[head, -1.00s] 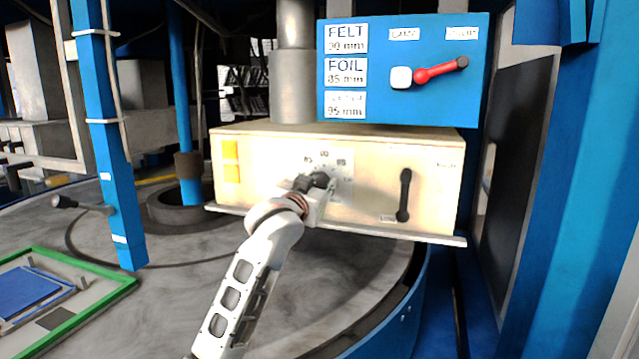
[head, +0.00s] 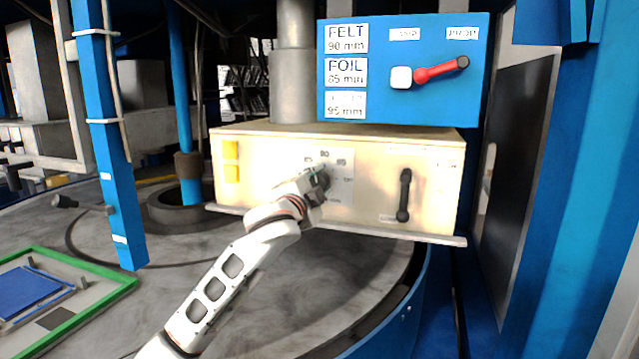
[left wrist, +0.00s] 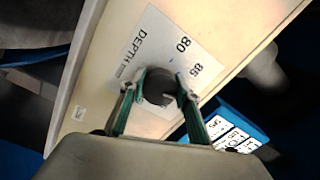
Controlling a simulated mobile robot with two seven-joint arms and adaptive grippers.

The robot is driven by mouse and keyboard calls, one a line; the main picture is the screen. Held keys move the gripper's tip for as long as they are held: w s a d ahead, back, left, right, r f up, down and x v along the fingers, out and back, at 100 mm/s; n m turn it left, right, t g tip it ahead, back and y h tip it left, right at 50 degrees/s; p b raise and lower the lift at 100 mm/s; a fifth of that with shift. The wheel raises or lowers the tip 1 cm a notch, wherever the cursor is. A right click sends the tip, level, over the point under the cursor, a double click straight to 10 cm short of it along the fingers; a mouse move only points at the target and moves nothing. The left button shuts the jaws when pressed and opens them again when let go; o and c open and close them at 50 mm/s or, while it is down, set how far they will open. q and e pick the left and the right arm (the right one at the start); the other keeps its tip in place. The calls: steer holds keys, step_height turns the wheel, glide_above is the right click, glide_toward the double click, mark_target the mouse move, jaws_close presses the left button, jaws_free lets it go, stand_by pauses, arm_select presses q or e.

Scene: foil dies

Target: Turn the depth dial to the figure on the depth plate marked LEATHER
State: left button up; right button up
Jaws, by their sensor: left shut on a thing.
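The black depth dial (head: 322,180) is on the front of the cream box, mostly hidden by my left gripper (head: 314,187) in the head view. In the left wrist view, the left gripper (left wrist: 160,90) has its two fingers on either side of the round dial (left wrist: 157,86), shut on it. The scale (left wrist: 168,44) around the dial reads DEPTH, 80 and 85. I cannot tell which figure the dial points to. The depth plates read FELT 90 mm (head: 346,37), FOIL 85 mm (head: 346,72), and a third plate (head: 345,105) with a faint word and 95 mm.
A black lever (head: 404,195) sits on the cream box (head: 440,205) right of the dial. Above it, the blue panel (head: 440,100) carries a white button (head: 401,77) and a red lever (head: 440,70). A green-framed tray (head: 118,293) lies at left on the round grey table.

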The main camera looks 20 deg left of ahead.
arm_select(q)
steer(key=m, duration=0.5)
steer(key=shift+m, duration=0.4)
steer(key=m, duration=0.3)
steer(key=shift+r, duration=0.1)
steer(key=shift+m, duration=1.5)
steer(key=o, duration=1.1)
steer(key=shift+s, duration=0.1)
steer(key=s, duration=1.2)
steer(key=shift+a+f, duration=0.2)
steer(key=shift+a, duration=0.1)
